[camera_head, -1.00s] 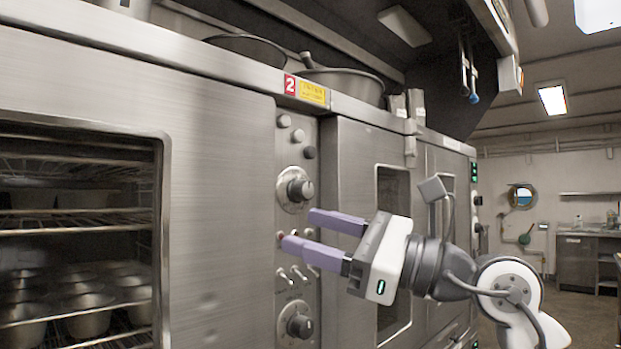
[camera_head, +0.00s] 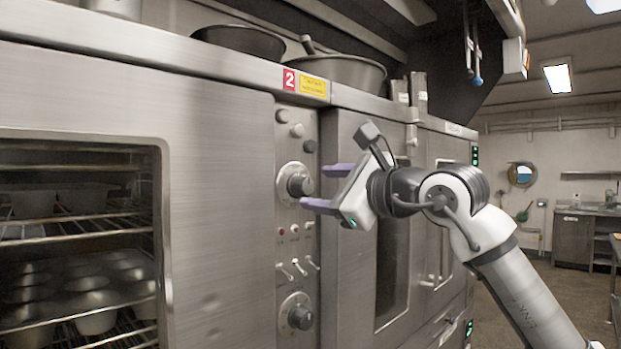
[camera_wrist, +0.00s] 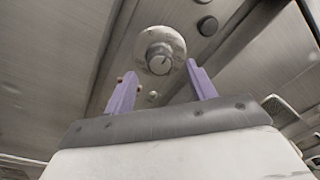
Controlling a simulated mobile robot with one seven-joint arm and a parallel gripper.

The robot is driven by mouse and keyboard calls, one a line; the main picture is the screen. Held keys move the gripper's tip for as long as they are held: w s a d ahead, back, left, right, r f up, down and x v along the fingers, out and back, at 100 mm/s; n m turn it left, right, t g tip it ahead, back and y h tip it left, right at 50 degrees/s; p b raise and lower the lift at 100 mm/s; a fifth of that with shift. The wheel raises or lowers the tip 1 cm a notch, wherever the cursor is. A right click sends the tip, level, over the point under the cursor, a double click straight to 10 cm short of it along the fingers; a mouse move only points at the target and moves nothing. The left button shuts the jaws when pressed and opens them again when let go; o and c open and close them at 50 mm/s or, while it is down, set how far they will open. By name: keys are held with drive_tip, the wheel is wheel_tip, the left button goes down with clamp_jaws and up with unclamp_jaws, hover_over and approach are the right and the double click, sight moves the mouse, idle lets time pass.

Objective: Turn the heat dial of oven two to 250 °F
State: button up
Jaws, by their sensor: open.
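The control panel under the red "2" label (camera_head: 289,80) carries an upper dial (camera_head: 297,181) and a lower dial (camera_head: 298,316), both round grey knobs on pale discs. I cannot read which one is the heat dial, nor any scale. My gripper (camera_head: 318,187) has purple fingers and is open, just right of the upper dial. In the wrist view the upper dial (camera_wrist: 159,58) shows ahead, between and beyond the two fingertips (camera_wrist: 163,72). The fingers appear apart from the knob. A thin pointer mark shows on the knob's face.
Small round buttons (camera_head: 290,123) sit above the upper dial. Small lights and toggle switches (camera_head: 291,270) lie between the dials. An oven with a glass window (camera_head: 80,240) stands left, another door (camera_head: 393,270) right. Metal bowls (camera_head: 341,72) rest on top.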

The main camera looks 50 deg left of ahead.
sight(308, 187)
drive_tip(key=shift+s+a+p, duration=0.1)
drive_tip(key=shift+a+p, duration=0.3)
drive_tip(key=shift+a, duration=1.5)
drive_tip(key=c, duration=1)
